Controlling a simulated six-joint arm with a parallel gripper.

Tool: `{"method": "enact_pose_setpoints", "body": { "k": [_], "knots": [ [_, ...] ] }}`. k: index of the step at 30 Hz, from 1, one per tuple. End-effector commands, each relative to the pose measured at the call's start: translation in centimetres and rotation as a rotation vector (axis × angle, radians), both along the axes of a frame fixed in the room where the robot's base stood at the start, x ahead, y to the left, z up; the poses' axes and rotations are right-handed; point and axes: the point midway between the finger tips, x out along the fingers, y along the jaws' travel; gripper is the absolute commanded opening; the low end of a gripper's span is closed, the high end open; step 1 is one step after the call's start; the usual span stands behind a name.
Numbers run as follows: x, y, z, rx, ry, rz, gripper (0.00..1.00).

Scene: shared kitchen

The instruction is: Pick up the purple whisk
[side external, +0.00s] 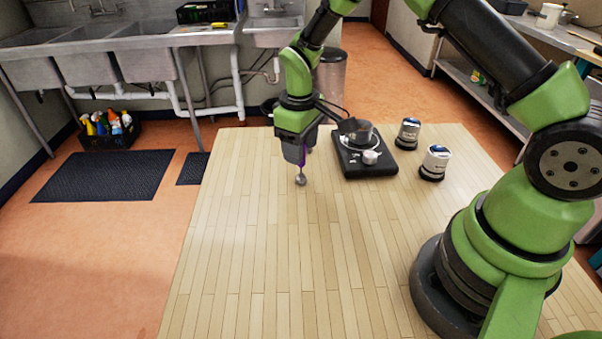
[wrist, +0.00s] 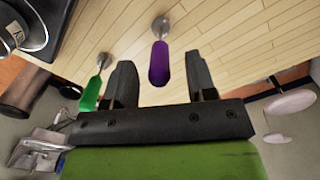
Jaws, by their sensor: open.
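The handle end reaches into the gap between the fingers, with space on both sides. I cannot tell the height gap between fingers and handle.
A green-handled whisk (wrist: 91,92) is close beside my left finger in the wrist view. A black appliance with a glass vessel (side external: 367,160) stands right of my gripper, with two canisters (side external: 408,134) (side external: 435,162) beyond. The front of the wooden table (side external: 260,260) is clear.

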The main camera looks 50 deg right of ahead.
Motion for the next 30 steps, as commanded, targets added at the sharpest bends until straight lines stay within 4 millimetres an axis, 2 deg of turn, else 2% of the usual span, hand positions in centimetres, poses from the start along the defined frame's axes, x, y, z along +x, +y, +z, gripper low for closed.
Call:
{"method": "enact_pose_setpoints", "body": {
  "k": [3, 6, 13, 14, 20, 30],
  "knots": [
    [-0.1, -0.1, -1.8, 0.000, 0.002, 0.000, 0.51],
    [-0.1, -0.1, -2.6, 0.000, -0.001, -0.001, 0.51],
    [0.0, -0.1, -2.7, 0.000, -0.003, 0.000, 0.51],
    [0.0, -0.1, -2.7, 0.000, -0.003, 0.000, 0.47],
    [0.0, -0.1, -2.7, 0.000, -0.003, 0.000, 0.01],
    [0.0, -0.1, -2.2, -0.001, -0.005, 0.000, 0.00]
  ]
}}
